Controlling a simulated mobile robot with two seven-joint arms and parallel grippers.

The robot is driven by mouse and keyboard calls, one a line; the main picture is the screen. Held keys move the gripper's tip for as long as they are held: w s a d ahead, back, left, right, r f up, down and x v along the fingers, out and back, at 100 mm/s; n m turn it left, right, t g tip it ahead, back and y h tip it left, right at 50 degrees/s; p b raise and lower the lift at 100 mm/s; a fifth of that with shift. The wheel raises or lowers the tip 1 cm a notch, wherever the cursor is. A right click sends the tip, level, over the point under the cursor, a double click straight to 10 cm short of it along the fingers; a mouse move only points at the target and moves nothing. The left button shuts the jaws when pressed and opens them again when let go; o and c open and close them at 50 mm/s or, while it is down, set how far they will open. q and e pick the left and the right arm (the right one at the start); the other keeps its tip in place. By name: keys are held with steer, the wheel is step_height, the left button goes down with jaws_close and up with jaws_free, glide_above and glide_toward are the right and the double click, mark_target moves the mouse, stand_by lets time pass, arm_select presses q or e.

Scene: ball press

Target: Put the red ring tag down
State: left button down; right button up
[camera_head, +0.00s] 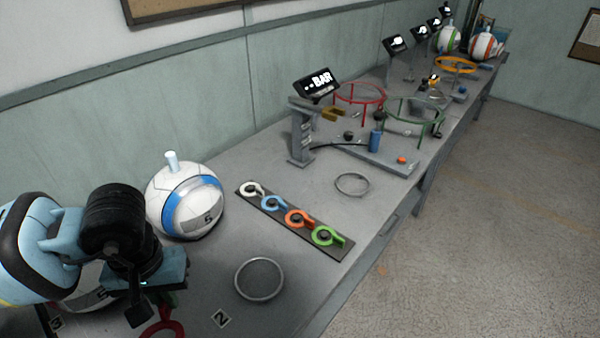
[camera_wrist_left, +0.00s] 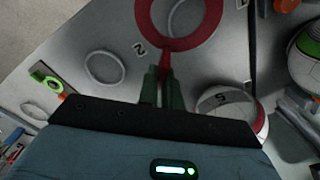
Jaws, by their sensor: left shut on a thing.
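The red ring tag (camera_head: 168,324) shows below my left gripper (camera_head: 148,300) at the bottom of the head view, partly cut off by the frame edge. In the left wrist view my left gripper (camera_wrist_left: 165,72) is shut on the stem of the red ring tag (camera_wrist_left: 180,45). The ring part points away from the fingers, over the grey table (camera_wrist_left: 115,30). I cannot tell whether the tag touches the table. My right gripper is not in view.
A metal ring (camera_head: 259,279) lies by the "2" label (camera_head: 221,319). A dark strip (camera_head: 270,212) holds white, blue, orange and green ring tags. A white-and-blue ball (camera_head: 186,202) stands behind. A pump station (camera_head: 302,135) is farther along the table.

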arm_select(q)
steer(key=f+m+h+b, duration=0.1)
steer(key=f+m, duration=0.3)
steer(key=m, duration=0.3)
steer(key=s+a+f+m+g+h+b, duration=0.1)
steer(key=f+m, duration=0.4)
steer(key=m, duration=0.3)
steer(key=s+a+f+m+h, duration=0.1)
steer(key=f+m, duration=0.4)
steer(key=m, duration=0.3)
steer(key=shift+s+a+f+b, duration=0.15)
steer(key=shift+a+f+b, duration=0.05)
steer(key=shift+b, duration=0.2)
steer(key=n, duration=0.2)
steer(key=a+f+n+t, duration=0.1)
steer(key=n, duration=0.1)
steer(key=shift+s+h, duration=0.15)
steer(key=shift+h, duration=0.25)
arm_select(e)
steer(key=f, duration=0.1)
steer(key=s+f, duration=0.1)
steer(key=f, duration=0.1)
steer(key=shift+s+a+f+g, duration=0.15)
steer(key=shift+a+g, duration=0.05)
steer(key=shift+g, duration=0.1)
